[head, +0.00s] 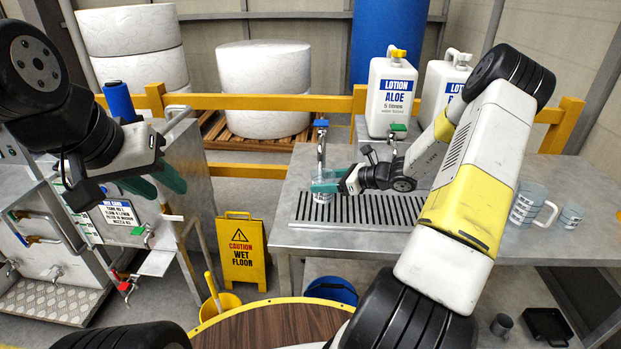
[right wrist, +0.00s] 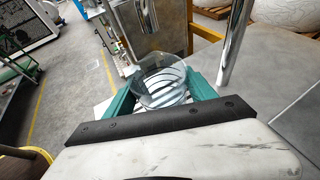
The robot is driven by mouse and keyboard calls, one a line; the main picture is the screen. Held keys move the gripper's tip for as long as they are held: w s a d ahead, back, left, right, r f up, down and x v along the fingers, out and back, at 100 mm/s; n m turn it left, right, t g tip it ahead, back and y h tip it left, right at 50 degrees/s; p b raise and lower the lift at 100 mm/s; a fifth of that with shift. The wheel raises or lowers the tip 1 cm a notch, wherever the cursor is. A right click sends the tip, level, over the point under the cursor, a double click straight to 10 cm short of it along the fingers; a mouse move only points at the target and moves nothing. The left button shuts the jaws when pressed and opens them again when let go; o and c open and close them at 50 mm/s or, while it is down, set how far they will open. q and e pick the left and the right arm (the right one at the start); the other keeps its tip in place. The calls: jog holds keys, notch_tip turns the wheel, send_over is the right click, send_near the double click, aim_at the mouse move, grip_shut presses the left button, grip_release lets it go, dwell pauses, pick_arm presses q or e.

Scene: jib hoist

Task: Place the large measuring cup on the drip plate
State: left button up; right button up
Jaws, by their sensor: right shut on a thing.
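My right gripper (head: 325,186) is shut on a clear measuring cup (head: 322,197), below the tap (head: 321,140) at the left end of the slotted drip plate (head: 375,209). In the right wrist view the clear cup (right wrist: 160,82) sits between the teal fingers (right wrist: 160,95), with stripes visible through it. I cannot tell whether its base touches the plate. A larger-looking clear measuring cup with a handle (head: 527,204) stands at the right of the steel table, beside a smaller one (head: 571,216). My left gripper (head: 157,183) is open and empty at the left.
White lotion jugs (head: 390,100) stand behind the table (head: 455,222). A steel cabinet with taps (head: 60,235) is at the left. A yellow wet floor sign (head: 241,250) and a yellow bucket (head: 220,304) stand on the floor between. The tabletop near the right cups is mostly clear.

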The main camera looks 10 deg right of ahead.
jog(key=shift+w+a, duration=0.3)
jog(key=shift+w, duration=0.2)
jog(key=shift+w+a+f, duration=0.1)
jog(key=shift+w+f, duration=0.05)
jog(key=shift+f, duration=0.45)
jog(key=shift+w+a+f, duration=0.15)
jog(key=shift+f, duration=0.5)
jog(key=shift+w+a+f, duration=0.1)
jog(key=shift+w+f, duration=0.05)
jog(key=shift+f, duration=0.45)
jog(key=shift+f, duration=0.1)
jog(key=o, duration=1.5)
